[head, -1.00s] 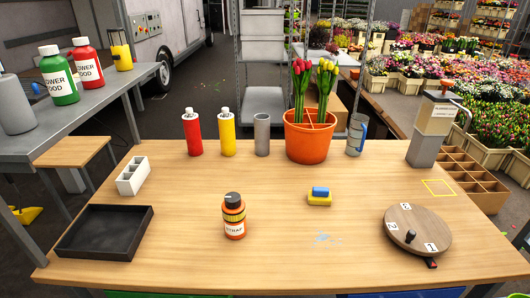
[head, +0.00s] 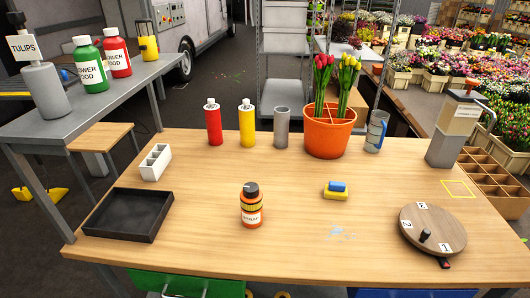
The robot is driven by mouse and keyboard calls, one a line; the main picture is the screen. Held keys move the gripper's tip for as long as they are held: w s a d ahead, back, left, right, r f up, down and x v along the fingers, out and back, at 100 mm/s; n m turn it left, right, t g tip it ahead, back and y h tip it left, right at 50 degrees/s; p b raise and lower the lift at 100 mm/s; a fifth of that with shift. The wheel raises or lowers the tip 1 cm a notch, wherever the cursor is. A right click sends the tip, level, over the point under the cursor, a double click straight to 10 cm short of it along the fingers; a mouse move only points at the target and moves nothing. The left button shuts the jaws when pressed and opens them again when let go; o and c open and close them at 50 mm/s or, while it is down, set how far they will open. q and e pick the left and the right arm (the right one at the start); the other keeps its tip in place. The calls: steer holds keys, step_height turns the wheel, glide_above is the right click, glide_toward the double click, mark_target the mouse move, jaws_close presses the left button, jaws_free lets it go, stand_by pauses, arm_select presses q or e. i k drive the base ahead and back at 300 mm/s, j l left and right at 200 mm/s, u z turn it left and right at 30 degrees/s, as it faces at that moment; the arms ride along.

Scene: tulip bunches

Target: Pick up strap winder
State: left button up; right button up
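The orange container with a black cap, yellow-black bands and a white label reading "STRAP" (head: 251,207) seems to be the strap winder. It stands upright near the front middle of the wooden table (head: 290,250), with clear wood around it. Nothing touches it. Neither of my grippers shows in the head view.
A black tray (head: 92,228) and a white compartment box (head: 154,162) are left. A blue-yellow block (head: 336,190) and a round wooden turntable (head: 433,229) are right. Red (head: 213,124) and yellow (head: 247,124) bottles, a grey cup (head: 282,128) and an orange tulip pot (head: 329,138) stand behind.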

mark_target(251, 210)
steer(key=i+j+z, duration=0.15)
steer(key=z, duration=0.2)
steer(key=i+j+z, duration=0.1)
steer(key=z, duration=0.25)
steer(key=j+z, duration=0.35)
steer(key=i+l, duration=0.05)
